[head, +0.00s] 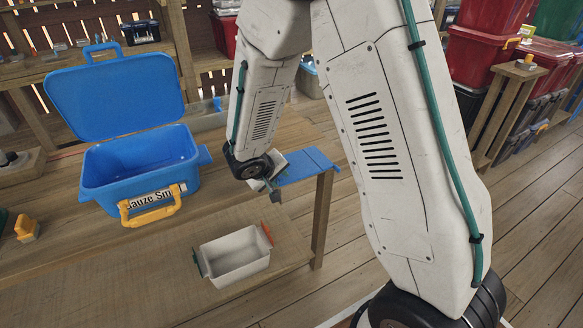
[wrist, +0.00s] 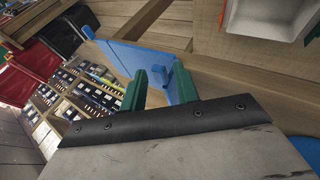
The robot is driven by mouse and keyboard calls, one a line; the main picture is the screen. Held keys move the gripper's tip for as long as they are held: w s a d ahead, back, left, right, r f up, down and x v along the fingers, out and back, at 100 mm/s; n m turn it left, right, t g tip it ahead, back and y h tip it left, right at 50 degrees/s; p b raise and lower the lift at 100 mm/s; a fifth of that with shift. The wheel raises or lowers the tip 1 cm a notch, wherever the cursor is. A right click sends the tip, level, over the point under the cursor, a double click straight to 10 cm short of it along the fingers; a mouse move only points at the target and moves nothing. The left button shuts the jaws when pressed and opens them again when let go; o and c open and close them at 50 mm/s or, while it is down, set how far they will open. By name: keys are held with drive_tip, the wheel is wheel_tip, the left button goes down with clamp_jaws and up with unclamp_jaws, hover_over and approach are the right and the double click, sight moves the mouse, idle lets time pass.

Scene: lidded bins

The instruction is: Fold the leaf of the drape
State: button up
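A blue flat panel (head: 308,166), which looks like the drape's leaf, lies at the far right corner of the wooden table. In the wrist view the blue panel (wrist: 112,56) stretches away beyond my fingers, with a small raised blue tab on it. My gripper (head: 270,184) is at the panel's near left side, partly hidden behind my own wrist in the head view. In the wrist view the two green fingers of my gripper (wrist: 147,82) stand a little apart, with the panel just past their tips. I cannot tell whether they touch it.
A blue bin (head: 140,170) with its lid raised and a yellow latch stands on the left of the table. A small white tray (head: 236,258) with red and green handles sits on the lower shelf. Red bins (head: 472,60) stand at the right. Floor is clear at the lower right.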

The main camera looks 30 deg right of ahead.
drive_tip(key=c, duration=0.6)
drive_tip(key=shift+o, duration=0.2)
drive_tip(key=shift+d+r+y, duration=0.1)
drive_tip(key=shift+d+y, duration=0.4)
drive_tip(key=shift+y, duration=0.3)
drive_tip(key=shift+d, duration=0.1)
drive_tip(key=shift+d+m+y, duration=0.2)
drive_tip(key=shift+m+y, duration=0.1)
drive_tip(key=shift+y, duration=0.1)
drive_tip(key=shift+d+y, duration=0.2)
drive_tip(key=shift+y, duration=0.4)
